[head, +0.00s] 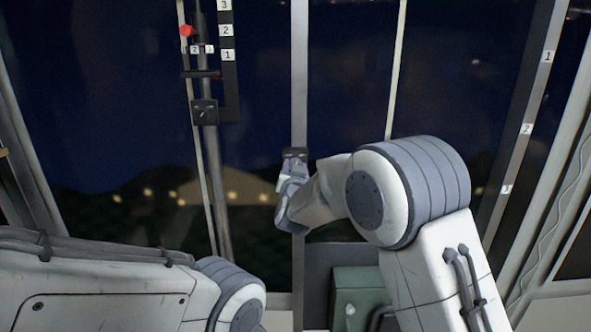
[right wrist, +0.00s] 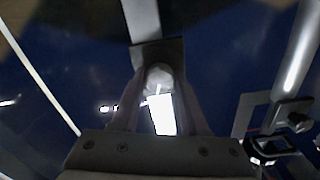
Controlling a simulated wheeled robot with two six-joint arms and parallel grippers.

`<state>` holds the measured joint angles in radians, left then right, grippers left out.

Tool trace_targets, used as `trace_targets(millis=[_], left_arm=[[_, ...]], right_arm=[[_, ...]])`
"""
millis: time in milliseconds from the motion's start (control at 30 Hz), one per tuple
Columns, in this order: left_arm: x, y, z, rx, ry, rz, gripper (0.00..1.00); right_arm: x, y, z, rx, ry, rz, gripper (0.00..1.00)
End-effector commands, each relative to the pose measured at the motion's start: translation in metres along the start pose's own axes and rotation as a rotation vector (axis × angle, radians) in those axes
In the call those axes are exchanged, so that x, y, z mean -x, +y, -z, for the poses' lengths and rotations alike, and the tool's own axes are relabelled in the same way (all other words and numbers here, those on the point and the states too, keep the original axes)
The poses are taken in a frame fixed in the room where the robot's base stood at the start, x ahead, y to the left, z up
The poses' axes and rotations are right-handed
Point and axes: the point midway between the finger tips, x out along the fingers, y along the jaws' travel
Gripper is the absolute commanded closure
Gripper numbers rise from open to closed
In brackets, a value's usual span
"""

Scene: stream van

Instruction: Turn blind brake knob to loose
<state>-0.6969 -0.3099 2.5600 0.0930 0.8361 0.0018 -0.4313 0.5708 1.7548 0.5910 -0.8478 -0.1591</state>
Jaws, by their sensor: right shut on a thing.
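The knob (right wrist: 160,76) is a pale round piece with a thin mark on its face, on a dark square plate (right wrist: 157,52) fixed to the central metal post. In the right wrist view my right gripper (right wrist: 160,88) has one finger on each side of the knob and is shut on it. In the head view my right gripper (head: 290,188) is at the post just below the dark plate (head: 294,153), and it hides the knob there. Which setting the knob points to cannot be read. My left gripper is out of view; only its arm shows at lower left.
A rod with a red piece (head: 186,31), number labels (head: 228,55) and a dark box (head: 204,112) stands left of the post. A green box (head: 356,296) sits below my right arm. A numbered strip (head: 526,130) runs along the right frame. Dark windows lie behind.

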Motion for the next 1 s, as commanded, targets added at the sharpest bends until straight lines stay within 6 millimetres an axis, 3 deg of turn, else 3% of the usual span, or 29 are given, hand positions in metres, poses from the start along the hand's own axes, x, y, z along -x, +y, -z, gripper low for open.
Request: trace_targets(millis=[1000], left_arm=[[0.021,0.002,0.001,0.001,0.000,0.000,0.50]], right_arm=[[0.000,-0.001,0.001,0.935,-0.001,0.000,1.00]])
